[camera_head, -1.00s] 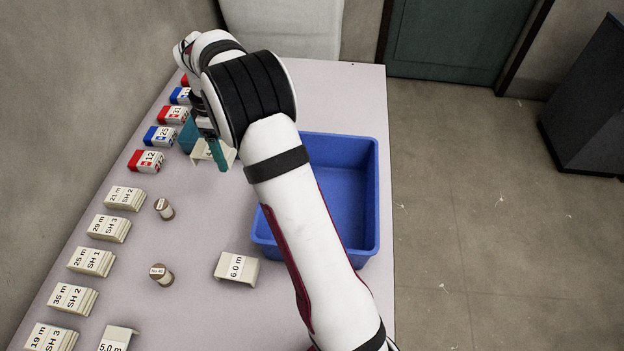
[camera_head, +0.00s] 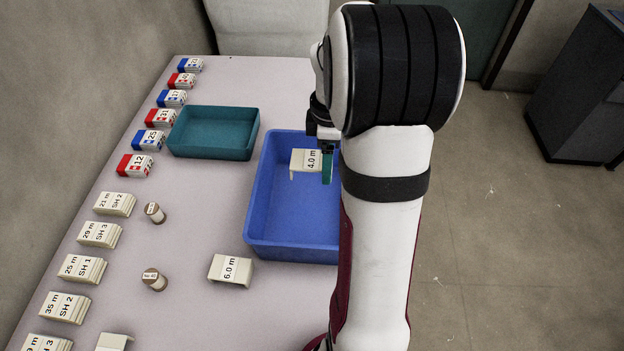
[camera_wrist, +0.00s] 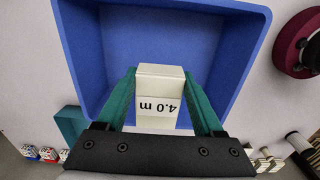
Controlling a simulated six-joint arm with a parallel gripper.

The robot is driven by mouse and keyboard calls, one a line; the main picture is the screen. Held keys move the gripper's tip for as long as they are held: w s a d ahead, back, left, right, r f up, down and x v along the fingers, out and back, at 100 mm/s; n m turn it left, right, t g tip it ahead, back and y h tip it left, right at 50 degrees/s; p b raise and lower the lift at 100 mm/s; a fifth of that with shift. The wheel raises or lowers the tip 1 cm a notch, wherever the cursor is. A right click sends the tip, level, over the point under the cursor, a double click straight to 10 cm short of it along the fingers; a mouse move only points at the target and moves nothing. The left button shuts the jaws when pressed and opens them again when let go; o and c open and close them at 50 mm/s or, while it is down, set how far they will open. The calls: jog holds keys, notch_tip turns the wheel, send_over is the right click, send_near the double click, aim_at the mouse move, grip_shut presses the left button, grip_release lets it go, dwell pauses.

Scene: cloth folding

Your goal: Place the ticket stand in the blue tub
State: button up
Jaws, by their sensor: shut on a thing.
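The ticket stand (camera_head: 305,160) is a small cream block labelled 4.0 m. My gripper (camera_head: 327,163) is shut on it; in the wrist view both green fingers of my gripper (camera_wrist: 160,98) press its sides, and the stand (camera_wrist: 159,82) is upside down in the picture. The blue tub (camera_head: 262,205) is a rectangular open box right of the table's middle. The held stand is over the tub's opening, above its floor, in both views. The wrist view shows the tub (camera_wrist: 85,60) empty beneath. My arm hides the tub's right side in the head view.
A teal tray (camera_head: 213,153) stands left of the tub. Another stand labelled 6.0 m (camera_head: 231,270) and two brown cylinders, one here (camera_head: 154,279), lie nearer. Rows of red, blue and cream ticket stacks (camera_head: 82,268) line the table's left edge.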

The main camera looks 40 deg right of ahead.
aim_at(325, 210)
notch_tip(325, 210, down, 15)
jog(key=shift+f, duration=0.1)
jog(key=shift+f, duration=0.1)
dwell(0.3)
jog(key=o, duration=1.3)
notch_tip(325, 210, up, 12)
jog(key=r, duration=0.1)
jog(key=s+a+r+m, duration=0.1)
jog(key=a+r+m, duration=0.25)
jog(key=a, duration=0.55)
jog(key=s+a+r+m, duration=0.1)
jog(key=s+a+m, duration=0.2)
jog(key=s+a, duration=0.2)
jog(key=s+a+r+m+y, duration=0.1)
jog(key=s+a+r+m, duration=0.1)
jog(key=s+a+m, duration=0.2)
jog(key=s+a+r+m, duration=0.1)
jog(key=s+a+m, duration=0.3)
jog(key=s+a, duration=0.3)
jog(key=shift+a+r+y, duration=0.15)
jog(key=shift+a+y, duration=0.25)
jog(key=shift+a, duration=0.2)
